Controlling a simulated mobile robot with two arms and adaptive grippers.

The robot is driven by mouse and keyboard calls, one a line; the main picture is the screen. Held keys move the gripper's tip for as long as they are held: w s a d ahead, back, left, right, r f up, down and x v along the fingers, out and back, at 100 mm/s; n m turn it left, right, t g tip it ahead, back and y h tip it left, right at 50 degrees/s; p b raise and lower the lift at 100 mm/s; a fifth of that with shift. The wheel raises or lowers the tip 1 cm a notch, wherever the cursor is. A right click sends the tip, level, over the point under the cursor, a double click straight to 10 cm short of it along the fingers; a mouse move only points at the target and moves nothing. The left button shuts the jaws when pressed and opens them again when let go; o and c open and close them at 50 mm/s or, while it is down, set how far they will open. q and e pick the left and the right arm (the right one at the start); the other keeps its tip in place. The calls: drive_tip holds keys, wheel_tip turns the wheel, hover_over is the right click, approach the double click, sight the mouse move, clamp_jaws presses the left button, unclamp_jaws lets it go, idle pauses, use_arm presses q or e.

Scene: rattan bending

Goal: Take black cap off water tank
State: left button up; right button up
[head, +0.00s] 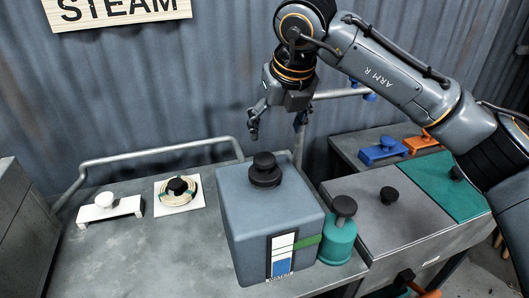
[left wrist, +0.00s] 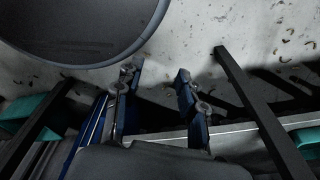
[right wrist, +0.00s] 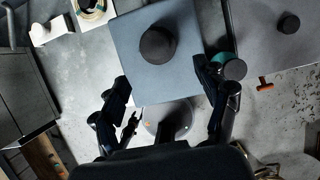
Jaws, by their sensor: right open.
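The water tank (head: 262,215) is a blue-grey box on the grey bench, with a level gauge on its front. Its black cap (head: 265,170) sits upright on top. My right gripper (head: 254,125) is open and empty, above and behind the cap, apart from it. In the right wrist view, the cap (right wrist: 157,43) and tank (right wrist: 150,75) lie beyond the spread fingers (right wrist: 165,84). My left gripper (left wrist: 157,78) shows only in the left wrist view, fingers apart and empty, with floor beyond.
A teal bottle with a dark knob (head: 340,235) stands close to the tank's right side. A white knobbed block (head: 109,207) and coiled rattan on a white plate (head: 180,192) lie left. A metal rail (head: 160,150) runs behind.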

drive_tip(key=p, duration=0.3)
hover_over(265, 158)
drive_tip(key=s+d, duration=0.2)
drive_tip(key=f, duration=0.6)
drive_tip(key=shift+s+a+f, duration=0.1)
drive_tip(key=shift+s+a, duration=0.05)
drive_tip(key=shift+a, duration=0.1)
drive_tip(key=shift+w+a+f+p, duration=0.35)
drive_tip(key=shift+f+p, duration=0.2)
drive_tip(key=shift+f, duration=0.1)
drive_tip(key=shift+w+a+f+p, duration=0.2)
drive_tip(key=shift+w+f+p, duration=0.1)
drive_tip(key=shift+f+p, duration=0.3)
drive_tip(key=p+x, duration=0.1)
drive_tip(key=x, duration=0.1)
drive_tip(key=shift+w+a+f, duration=0.1)
drive_tip(key=shift+a+f, duration=0.05)
drive_tip(key=shift+f, duration=0.1)
drive_tip(key=shift+w+f, duration=0.15)
drive_tip(key=shift+f, duration=0.25)
drive_tip(key=shift+c, duration=0.2)
drive_tip(key=c, duration=1.2)
use_arm(q)
wheel_tip(265, 158, up, 6)
drive_tip(key=s, duration=0.2)
drive_tip(key=shift+s, duration=0.25)
